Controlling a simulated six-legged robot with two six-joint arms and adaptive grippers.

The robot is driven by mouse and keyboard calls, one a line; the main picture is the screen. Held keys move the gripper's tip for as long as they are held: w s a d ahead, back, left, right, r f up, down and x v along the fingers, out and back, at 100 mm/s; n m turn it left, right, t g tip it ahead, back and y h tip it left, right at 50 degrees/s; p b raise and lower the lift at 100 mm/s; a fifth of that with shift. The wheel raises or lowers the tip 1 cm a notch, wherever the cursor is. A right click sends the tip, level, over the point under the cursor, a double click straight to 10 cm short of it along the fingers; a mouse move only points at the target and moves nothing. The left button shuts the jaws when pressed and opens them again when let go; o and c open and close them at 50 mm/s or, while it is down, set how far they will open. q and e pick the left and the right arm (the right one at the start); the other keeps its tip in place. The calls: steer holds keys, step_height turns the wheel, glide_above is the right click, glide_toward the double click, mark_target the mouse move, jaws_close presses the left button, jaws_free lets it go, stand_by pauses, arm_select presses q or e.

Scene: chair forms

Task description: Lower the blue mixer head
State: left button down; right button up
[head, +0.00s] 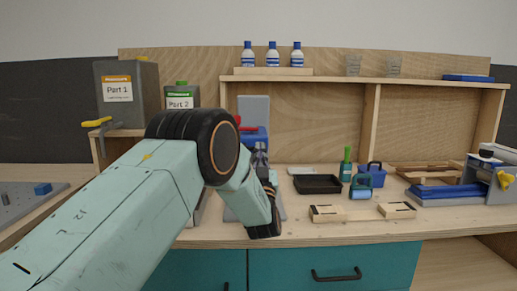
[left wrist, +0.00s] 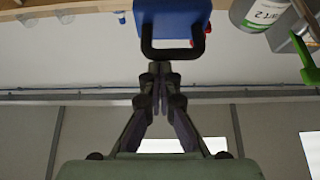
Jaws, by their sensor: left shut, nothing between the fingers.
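The blue mixer head (head: 262,134) is at the middle of the bench, mostly hidden behind my left arm and gripper. A grey upright panel shows behind it. In the left wrist view the blue head (left wrist: 176,18) is at the top, with a black U-shaped handle (left wrist: 172,56) on it. My left gripper (head: 261,150) is shut and empty. In the left wrist view its fingertips (left wrist: 160,68) are together right at the handle's bar; I cannot tell whether they touch it. The lower mixer is hidden by my arm. My right gripper is not in view.
Part 1 (head: 127,95) and Part 2 (head: 181,98) containers stand at the left. Bottles (head: 272,55) stand on the shelf above.

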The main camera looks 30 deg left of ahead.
arm_select(q)
steer(key=f, duration=0.1)
steer(key=f+b, duration=0.1)
steer(key=f, duration=0.1)
steer(key=f+b, duration=0.1)
steer(key=f, duration=0.1)
steer(key=shift+w, duration=0.4)
steer(key=shift+r, duration=0.1)
